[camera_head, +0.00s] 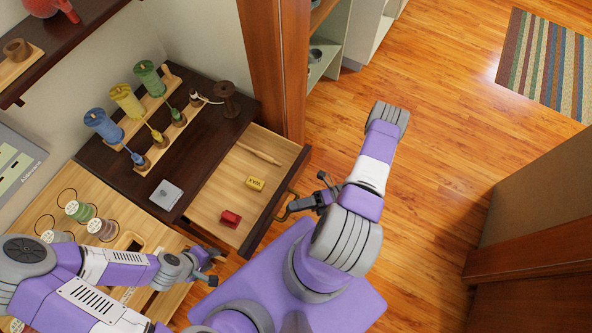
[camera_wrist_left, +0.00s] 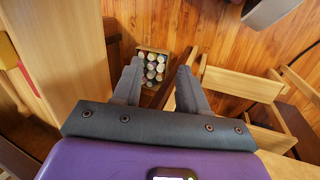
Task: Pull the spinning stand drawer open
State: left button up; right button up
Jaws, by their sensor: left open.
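The spinning stand (camera_head: 205,129) has a dark top and stands left of centre in the head view. Its drawer (camera_head: 219,190) is out, and its light wooden inside shows. A dark curved handle (camera_head: 284,213) is on the drawer's front. My right gripper (camera_head: 311,201) is at the handle, seemingly touching it; I cannot tell whether its fingers are closed around it. My left gripper (camera_head: 212,267) is open and empty near the drawer's front left corner, low in the picture. Its two fingers also show apart in the left wrist view (camera_wrist_left: 158,78).
The drawer holds a red block (camera_head: 230,218), a yellow block (camera_head: 255,183) and a wooden stick (camera_head: 259,153). Colored spools (camera_head: 127,101) stand on the top. In the wrist view a box of spools (camera_wrist_left: 152,55) lies beyond the fingers. Floor (camera_head: 437,180) is clear at right.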

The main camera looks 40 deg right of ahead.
jog(key=v, duration=0.7)
jog(key=shift+d, duration=0.25)
jog(key=shift+s, duration=0.15)
dwell(0.4)
